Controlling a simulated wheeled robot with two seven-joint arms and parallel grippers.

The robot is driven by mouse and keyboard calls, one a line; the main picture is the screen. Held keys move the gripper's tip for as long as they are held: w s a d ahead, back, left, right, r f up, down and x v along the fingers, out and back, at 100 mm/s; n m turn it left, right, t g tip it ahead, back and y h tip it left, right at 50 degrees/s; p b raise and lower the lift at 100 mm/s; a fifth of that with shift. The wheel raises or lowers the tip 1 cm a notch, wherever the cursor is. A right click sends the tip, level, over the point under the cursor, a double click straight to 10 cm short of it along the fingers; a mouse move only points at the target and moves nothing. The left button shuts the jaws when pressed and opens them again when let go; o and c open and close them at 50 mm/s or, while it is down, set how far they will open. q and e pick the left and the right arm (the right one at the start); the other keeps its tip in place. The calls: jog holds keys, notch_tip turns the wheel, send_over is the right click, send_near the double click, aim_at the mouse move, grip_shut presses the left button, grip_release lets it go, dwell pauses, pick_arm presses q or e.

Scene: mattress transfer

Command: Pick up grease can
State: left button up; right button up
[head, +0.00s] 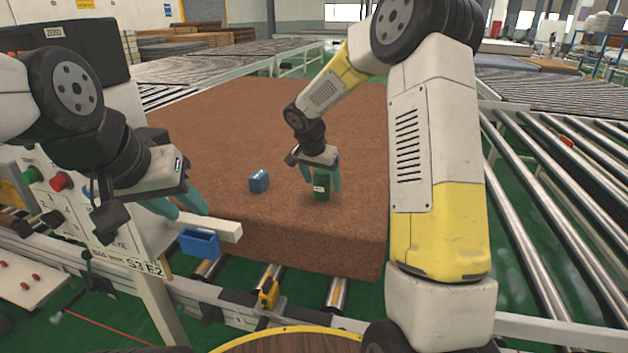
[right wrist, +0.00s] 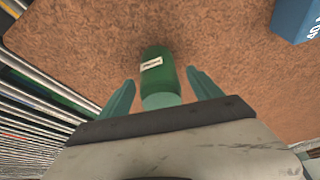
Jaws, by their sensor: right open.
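The green grease can (head: 320,189) with a small white label stands on the brown mattress (head: 230,120), near its front edge. In the right wrist view the can (right wrist: 160,75) lies between the fingers of my right gripper (right wrist: 158,92), with a gap visible on each side. My right gripper (head: 321,178) is open around the can, with its teal fingers on either side. My left gripper (head: 190,205) is at the left, by the control panel and away from the can. Its teal fingers look spread, with nothing seen between them.
A blue box (head: 259,181) sits on the mattress left of the can; part of it shows in the right wrist view (right wrist: 297,18). A blue open bin (head: 200,243) and a pale beam (head: 212,226) are below my left gripper. Roller conveyors (head: 560,190) run along the right.

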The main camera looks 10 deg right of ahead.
jog(key=shift+w+f, duration=0.1)
jog(key=shift+f, duration=0.1)
grip_shut()
jog(key=shift+r, duration=0.2)
